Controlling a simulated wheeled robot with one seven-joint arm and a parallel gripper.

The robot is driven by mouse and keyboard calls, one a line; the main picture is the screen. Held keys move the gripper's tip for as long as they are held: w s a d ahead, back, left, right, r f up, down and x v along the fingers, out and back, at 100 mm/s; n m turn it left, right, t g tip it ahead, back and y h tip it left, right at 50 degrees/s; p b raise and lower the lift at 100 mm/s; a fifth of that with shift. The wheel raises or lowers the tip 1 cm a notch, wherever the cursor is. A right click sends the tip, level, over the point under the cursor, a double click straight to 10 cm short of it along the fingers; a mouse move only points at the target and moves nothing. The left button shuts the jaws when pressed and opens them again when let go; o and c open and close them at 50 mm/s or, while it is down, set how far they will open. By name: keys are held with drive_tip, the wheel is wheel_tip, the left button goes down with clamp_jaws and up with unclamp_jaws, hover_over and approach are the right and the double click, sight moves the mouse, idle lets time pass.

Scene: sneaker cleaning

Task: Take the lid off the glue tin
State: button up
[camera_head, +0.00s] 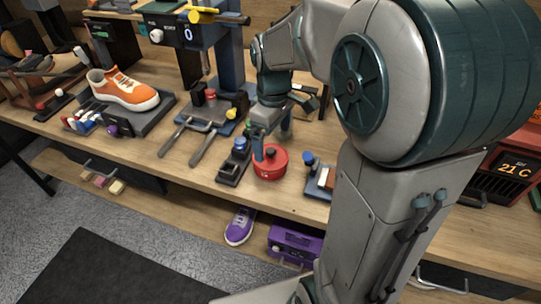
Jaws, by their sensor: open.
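The glue tin (270,170) is a round red tin near the front edge of the workbench, in the middle of the view. A small dark knob stands on top of its red lid (277,158), which appears to be on the tin. My gripper (269,148) reaches down from above, with its fingers apart. One blue finger is close to the left of the knob. The other finger seems to be behind the tin's top; whether either touches the lid is not clear. Nothing is seen held.
A small dark stand with a blue top (235,163) is close left of the tin. A two-handled tool (200,140) and an orange sneaker (124,89) lie farther left. Another blue-topped item (318,175) is to the right. A purple shoe (240,226) sits on the lower shelf.

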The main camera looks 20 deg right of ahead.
sight(273, 151)
wheel_tip(273, 151, down, 5)
drive_tip(key=shift+f, duration=0.15)
drive_tip(key=c, duration=0.8)
